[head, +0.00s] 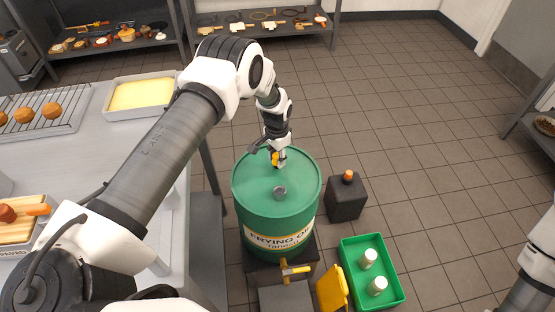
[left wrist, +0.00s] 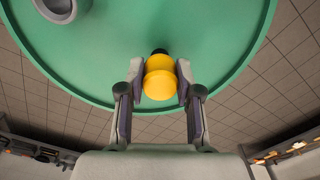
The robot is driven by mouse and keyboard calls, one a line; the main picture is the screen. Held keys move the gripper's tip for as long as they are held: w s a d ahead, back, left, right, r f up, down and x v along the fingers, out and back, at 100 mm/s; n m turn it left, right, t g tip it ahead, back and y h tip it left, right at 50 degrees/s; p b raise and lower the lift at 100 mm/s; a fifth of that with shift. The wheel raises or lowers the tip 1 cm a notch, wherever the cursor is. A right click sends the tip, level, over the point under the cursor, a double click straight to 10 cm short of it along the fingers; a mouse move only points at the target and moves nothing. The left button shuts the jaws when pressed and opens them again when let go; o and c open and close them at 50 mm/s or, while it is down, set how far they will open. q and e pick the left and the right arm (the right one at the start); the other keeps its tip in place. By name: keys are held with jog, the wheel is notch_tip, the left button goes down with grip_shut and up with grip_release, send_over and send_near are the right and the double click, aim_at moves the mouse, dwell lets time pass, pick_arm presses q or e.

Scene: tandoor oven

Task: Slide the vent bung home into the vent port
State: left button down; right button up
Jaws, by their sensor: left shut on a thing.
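The vent bung is yellow and rounded (left wrist: 160,78), and my left gripper (left wrist: 156,95) is shut on it. In the head view the left gripper (head: 279,158) is over the far part of the green drum's top (head: 255,185), with a bit of the yellow bung (head: 275,157) showing. A small dark piece shows just beyond the bung in the left wrist view; I cannot tell whether it is the bung's tip or the vent port. Whether the bung touches the drum is hidden. My right gripper is out of view.
A grey round fitting (head: 280,192) stands on the drum top; it also shows in the left wrist view (left wrist: 62,8). A dark box with an orange knob (head: 347,177) and a green crate (head: 397,289) with two cans stand right of the drum. A brass tap (head: 291,269) sticks out in front.

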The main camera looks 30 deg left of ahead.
aim_at(277, 155)
pick_arm(q)
jog(key=shift+r+p, duration=0.45)
jog(key=shift+r, duration=0.5)
jog(key=c, duration=1.5)
grip_release()
jog(key=shift+c, duration=0.2)
grip_shut()
jog(key=shift+r+p, duration=1.1)
jog(key=shift+r, duration=0.9)
